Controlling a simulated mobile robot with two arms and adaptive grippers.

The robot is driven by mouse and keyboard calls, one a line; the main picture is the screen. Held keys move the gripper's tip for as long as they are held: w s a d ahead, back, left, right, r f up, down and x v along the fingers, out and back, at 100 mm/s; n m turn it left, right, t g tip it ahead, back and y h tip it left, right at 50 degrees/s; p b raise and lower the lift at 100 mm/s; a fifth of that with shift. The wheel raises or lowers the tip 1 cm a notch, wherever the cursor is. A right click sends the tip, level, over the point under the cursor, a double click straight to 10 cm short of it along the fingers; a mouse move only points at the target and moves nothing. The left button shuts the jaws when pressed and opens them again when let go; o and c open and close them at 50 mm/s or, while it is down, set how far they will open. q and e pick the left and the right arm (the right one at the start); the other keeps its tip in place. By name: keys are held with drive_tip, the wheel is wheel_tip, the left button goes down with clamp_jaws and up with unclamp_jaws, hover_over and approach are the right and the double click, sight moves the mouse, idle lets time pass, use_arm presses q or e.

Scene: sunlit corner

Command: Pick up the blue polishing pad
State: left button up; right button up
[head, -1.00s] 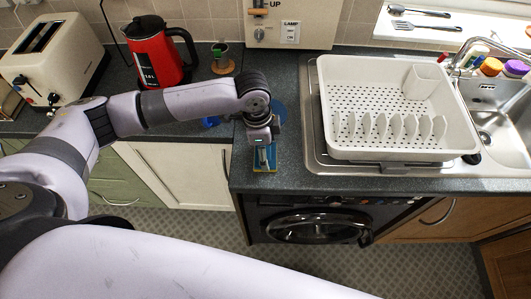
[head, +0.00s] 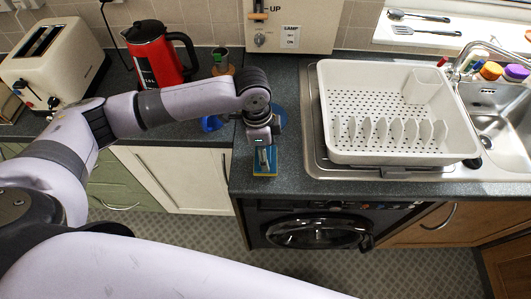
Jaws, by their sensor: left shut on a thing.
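The blue polishing pad (head: 265,170) shows as a small blue block with some yellow at its edge, near the counter's front edge, left of the dish rack. My left gripper (head: 264,157) comes down over it from above and is shut on it. The fingers hide part of the pad. I cannot tell whether the pad touches the counter. My right gripper is not in view.
A white dish rack (head: 345,150) stands right of my left gripper, beside the sink (head: 512,130). A red kettle (head: 155,60), a cream toaster (head: 55,60) and a blue round item (head: 211,124) stand to the left. A blue disc (head: 279,112) lies behind my wrist.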

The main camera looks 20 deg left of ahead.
use_arm(q)
wheel_tip(320, 180, up, 18)
drive_tip(key=shift+w+f+b, duration=0.1)
drive_tip(key=shift+b, duration=1.1)
drive_tip(key=shift+c, duration=0.2)
drive_tip(key=shift+r, duration=0.2)
drive_tip(key=c, duration=0.4)
drive_tip(key=o, duration=0.9)
drive_tip(key=shift+c, duration=0.2)
drive_tip(key=c, duration=0.5)
drive_tip(key=shift+f, duration=0.1)
